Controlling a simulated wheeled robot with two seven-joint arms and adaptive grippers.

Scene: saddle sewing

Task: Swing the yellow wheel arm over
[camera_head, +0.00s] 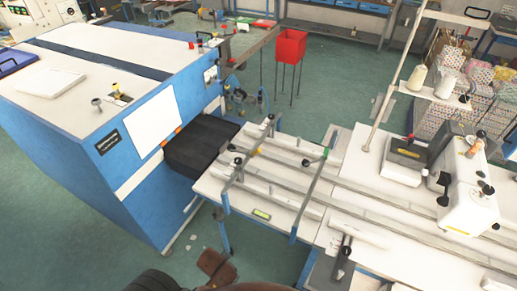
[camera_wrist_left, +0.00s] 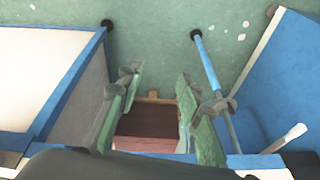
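Two slim swing arms cross the white rail table in the head view. The left one, the yellow wheel arm (camera_head: 245,164), runs from the back edge to the front edge, with a small yellow part near its far end. The other, with a green part (camera_head: 326,153), lies to its right. My left gripper (camera_wrist_left: 158,78) is open in the left wrist view, its greenish fingers apart. A brown-red surface shows between and beyond them; I cannot tell whether anything touches. I cannot make out the yellow wheel arm in that view. My right gripper is not in view.
A blue and white machine (camera_head: 150,120) with a black block (camera_head: 200,148) stands left of the rail table. A sewing unit (camera_head: 468,190) stands at the right. A red bin (camera_head: 290,46) is behind. A blue leg (camera_wrist_left: 208,65) shows near the left gripper.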

